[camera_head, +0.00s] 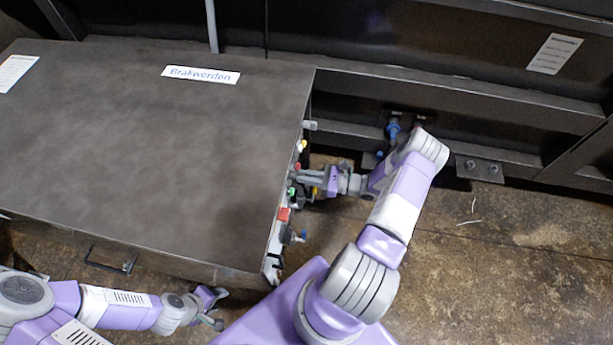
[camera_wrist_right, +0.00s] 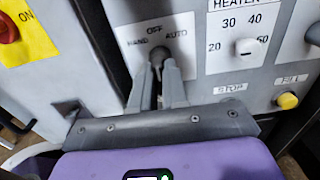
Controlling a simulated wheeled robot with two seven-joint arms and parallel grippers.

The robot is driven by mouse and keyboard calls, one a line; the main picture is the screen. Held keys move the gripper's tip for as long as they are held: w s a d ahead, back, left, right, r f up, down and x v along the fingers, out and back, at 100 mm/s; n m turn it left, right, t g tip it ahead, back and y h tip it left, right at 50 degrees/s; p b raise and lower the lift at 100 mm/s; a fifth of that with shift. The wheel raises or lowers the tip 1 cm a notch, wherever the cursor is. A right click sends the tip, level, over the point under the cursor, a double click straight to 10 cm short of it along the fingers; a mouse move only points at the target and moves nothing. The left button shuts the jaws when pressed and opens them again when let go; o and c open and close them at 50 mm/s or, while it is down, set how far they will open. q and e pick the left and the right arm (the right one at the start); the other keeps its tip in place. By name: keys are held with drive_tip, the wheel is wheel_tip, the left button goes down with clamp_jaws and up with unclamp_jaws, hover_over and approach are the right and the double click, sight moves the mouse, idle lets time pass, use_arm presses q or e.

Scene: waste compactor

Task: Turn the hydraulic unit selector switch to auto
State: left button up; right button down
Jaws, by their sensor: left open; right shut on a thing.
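The selector switch (camera_wrist_right: 158,55) is a dark knob on a white plate marked HAND, OFF and AUTO, seen in the right wrist view. My right gripper (camera_wrist_right: 158,75) is shut on the knob, with one finger on each side of it. The fingers hide part of the knob, so its exact pointing direction is hard to tell. In the head view my right gripper (camera_head: 300,177) reaches the control panel on the right side of the hydraulic unit (camera_head: 150,140). My left gripper (camera_head: 213,306) is open and empty, low at the left near the unit's front.
Right of the switch are a heater dial (camera_wrist_right: 248,47), a STOP label (camera_wrist_right: 230,88) and a yellow button (camera_wrist_right: 287,101). A red knob (camera_wrist_right: 8,28) on yellow is at upper left. Floor (camera_head: 500,260) at right is mostly clear.

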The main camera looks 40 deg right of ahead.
drive_tip(key=shift+m, duration=0.3)
drive_tip(key=shift+d+m, duration=0.1)
drive_tip(key=shift+m, duration=4)
drive_tip(key=shift+f, duration=0.1)
drive_tip(key=c, duration=1.1)
unclamp_jaws()
drive_tip(key=shift+c, duration=0.2)
drive_tip(key=v, duration=0.7)
drive_tip(key=shift+s+p, duration=0.2)
drive_tip(key=shift+p, duration=0.2)
